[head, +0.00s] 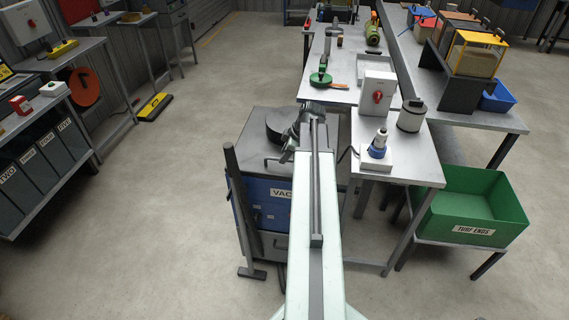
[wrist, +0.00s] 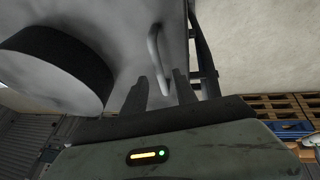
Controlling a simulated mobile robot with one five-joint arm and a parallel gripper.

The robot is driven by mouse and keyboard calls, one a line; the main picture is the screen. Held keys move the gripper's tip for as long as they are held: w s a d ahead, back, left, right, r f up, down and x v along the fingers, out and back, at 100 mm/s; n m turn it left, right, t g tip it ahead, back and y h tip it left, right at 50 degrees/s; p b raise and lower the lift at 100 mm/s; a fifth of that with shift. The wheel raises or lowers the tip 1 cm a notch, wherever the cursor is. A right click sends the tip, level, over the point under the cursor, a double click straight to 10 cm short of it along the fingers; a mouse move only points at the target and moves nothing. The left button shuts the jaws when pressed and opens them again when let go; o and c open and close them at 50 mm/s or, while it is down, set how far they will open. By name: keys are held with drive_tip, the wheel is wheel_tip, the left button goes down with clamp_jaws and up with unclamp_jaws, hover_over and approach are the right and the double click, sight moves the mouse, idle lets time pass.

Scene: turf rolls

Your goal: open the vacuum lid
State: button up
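The vacuum (head: 262,192) is a blue and grey box with a partly covered "VAC" label, standing below and left of my arm. Its grey lid (head: 258,142) lies flat on top and looks shut. A dark round drum sits on the lid (wrist: 125,25). A pale bar handle (wrist: 156,52) stands on the lid near its edge in the wrist view. My gripper (wrist: 160,82) is open, its two dark fingers apart, with the lower end of the handle showing between the fingertips. I cannot tell whether they touch it. In the head view my gripper (head: 287,154) is over the lid, partly hidden.
A dark upright post (head: 240,200) stands just left of the vacuum. A steel bench (head: 420,165) with a switch box (head: 377,94) and a blue-white device (head: 379,146) is close on the right. A green turf ends bin (head: 472,205) stands farther right.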

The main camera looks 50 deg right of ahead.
drive_tip(key=shift+b+x, duration=0.3)
drive_tip(key=shift+x, duration=0.6)
drive_tip(key=shift+s, duration=0.1)
drive_tip(key=shift+r, duration=0.1)
clamp_jaws()
idle(0.5)
